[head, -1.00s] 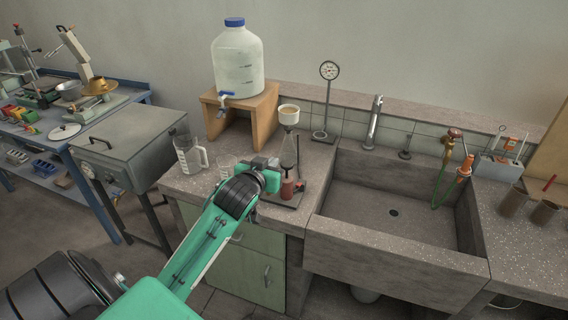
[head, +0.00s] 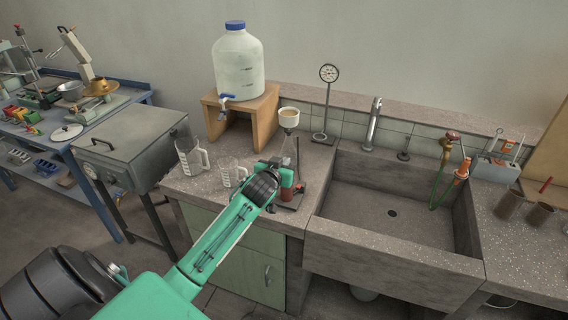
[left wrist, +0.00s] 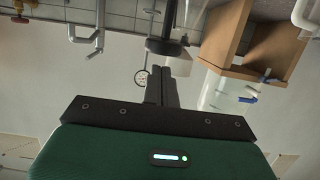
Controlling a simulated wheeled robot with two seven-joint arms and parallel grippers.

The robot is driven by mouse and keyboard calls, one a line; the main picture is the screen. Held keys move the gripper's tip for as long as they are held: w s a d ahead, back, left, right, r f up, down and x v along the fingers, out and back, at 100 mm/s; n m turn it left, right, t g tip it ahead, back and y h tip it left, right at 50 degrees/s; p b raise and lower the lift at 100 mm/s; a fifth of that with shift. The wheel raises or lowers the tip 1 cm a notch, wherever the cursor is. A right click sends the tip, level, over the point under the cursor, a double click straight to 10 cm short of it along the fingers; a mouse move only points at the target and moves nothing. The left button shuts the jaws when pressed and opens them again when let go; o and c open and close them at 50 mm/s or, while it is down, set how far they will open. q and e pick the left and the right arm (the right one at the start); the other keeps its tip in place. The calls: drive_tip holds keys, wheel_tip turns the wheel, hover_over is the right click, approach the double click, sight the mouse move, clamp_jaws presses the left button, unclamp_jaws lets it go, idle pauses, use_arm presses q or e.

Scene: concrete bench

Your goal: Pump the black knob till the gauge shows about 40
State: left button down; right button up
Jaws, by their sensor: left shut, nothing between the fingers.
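The gauge (head: 328,73) is a round white dial on a thin post behind the counter's filter set; its needle is too small to read. In the left wrist view the picture is upside down, and the gauge (left wrist: 140,77) shows small beyond my fingers. My left gripper (left wrist: 162,70) is shut and empty, its fingers close to a dark round piece that I cannot surely tell as the black knob. In the head view my left gripper (head: 287,178) is beside a red body (head: 287,195) on a dark base and largely hides it. My right gripper is out of view.
A flask with a white funnel (head: 289,117) stands just behind my gripper. Two clear jugs (head: 188,157) are to its left. A water container (head: 238,65) stands on a wooden stand (head: 264,118). The sink (head: 400,205) is to the right.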

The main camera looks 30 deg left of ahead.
use_arm(q)
drive_tip(key=shift+f, duration=0.45)
drive_tip(key=shift+f, duration=0.1)
wheel_tip(320, 180, down, 4)
drive_tip(key=shift+r+b, duration=0.1)
drive_tip(key=shift+b, duration=0.85)
